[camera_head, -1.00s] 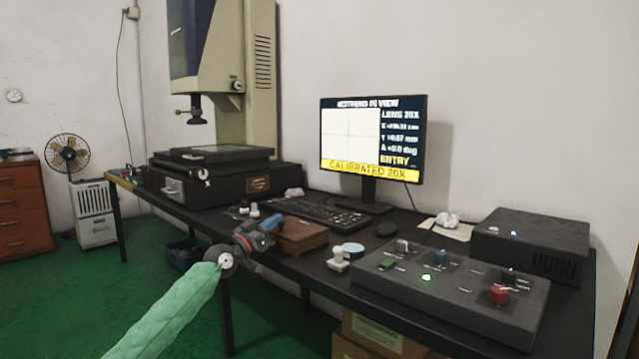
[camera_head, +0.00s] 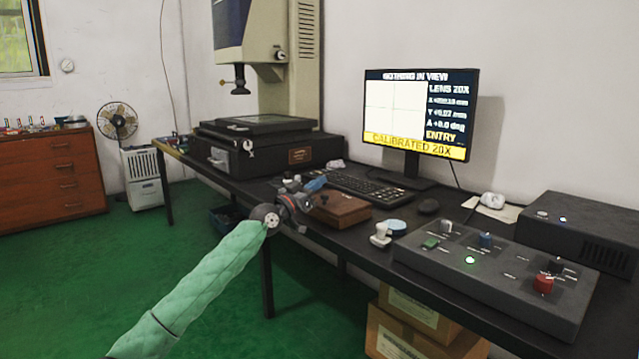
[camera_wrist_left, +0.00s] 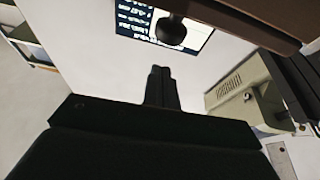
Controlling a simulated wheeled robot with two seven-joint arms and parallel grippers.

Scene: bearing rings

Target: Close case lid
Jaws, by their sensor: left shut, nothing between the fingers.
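The brown wooden case (camera_head: 343,210) sits on the black bench in front of the keyboard. Its top looks flat and level, with the lid seemingly down; any small gap is too small to tell. My left gripper (camera_head: 315,187) is at the case's left side, near its back left corner; I cannot tell whether it touches. In the left wrist view its fingers (camera_wrist_left: 161,88) are shut with nothing between them. A brown surface (camera_wrist_left: 235,20), probably the case, crosses the top of that view. My right gripper is not in view.
The keyboard (camera_head: 355,187) and monitor (camera_head: 418,110) stand behind the case. The measuring machine's stage (camera_head: 262,150) is at the back left.

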